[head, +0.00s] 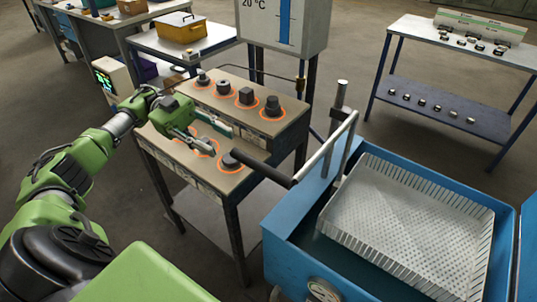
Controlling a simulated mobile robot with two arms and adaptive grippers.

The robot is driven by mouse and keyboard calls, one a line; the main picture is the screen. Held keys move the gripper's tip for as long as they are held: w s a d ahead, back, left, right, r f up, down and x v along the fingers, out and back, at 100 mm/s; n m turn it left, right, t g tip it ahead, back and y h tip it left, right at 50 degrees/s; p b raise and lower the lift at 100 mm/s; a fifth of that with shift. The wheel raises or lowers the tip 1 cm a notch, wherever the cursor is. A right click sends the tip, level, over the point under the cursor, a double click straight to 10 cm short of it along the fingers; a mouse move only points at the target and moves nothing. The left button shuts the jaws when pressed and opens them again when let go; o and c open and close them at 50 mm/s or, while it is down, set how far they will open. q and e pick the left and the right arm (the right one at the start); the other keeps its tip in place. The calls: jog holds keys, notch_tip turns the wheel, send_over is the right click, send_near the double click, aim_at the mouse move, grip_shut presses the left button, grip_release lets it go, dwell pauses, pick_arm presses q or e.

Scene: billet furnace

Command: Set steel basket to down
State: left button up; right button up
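The steel basket (405,222), a pale perforated tray with slatted sides, sits inside the blue tank (285,262) at the lower right. Its rim shows near the height of the tank's rim; I cannot tell how deep it hangs. A lever with a black grip (262,167) and a bare metal rod rises by the tank's left side and points toward the console. My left gripper (222,140) is over the console, left of the black grip and apart from it. Its fingers are spread, with nothing seen between them. My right gripper is not in view.
The console (225,180) carries several dark knobs with orange rings. A display reading 20 °C (285,22) stands behind it. A gauge (325,291) is on the tank's front. A table with small metal parts (412,30) stands at the back right. Open floor lies between.

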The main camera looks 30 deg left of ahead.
pick_arm(q)
jog(key=p, duration=0.3)
send_near(259, 167)
jog(key=d, duration=0.3)
jog(key=d+p, duration=0.1)
jog(key=d, duration=0.2)
jog(key=d+p, duration=0.1)
jog(key=d, duration=0.1)
jog(key=shift+d+f, duration=0.3)
jog(key=shift+d, duration=0.4)
jog(key=shift+f, duration=0.1)
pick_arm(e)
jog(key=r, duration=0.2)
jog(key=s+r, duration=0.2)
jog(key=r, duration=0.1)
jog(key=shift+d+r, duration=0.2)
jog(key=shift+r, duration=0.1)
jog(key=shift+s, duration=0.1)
pick_arm(q)
grip_shut()
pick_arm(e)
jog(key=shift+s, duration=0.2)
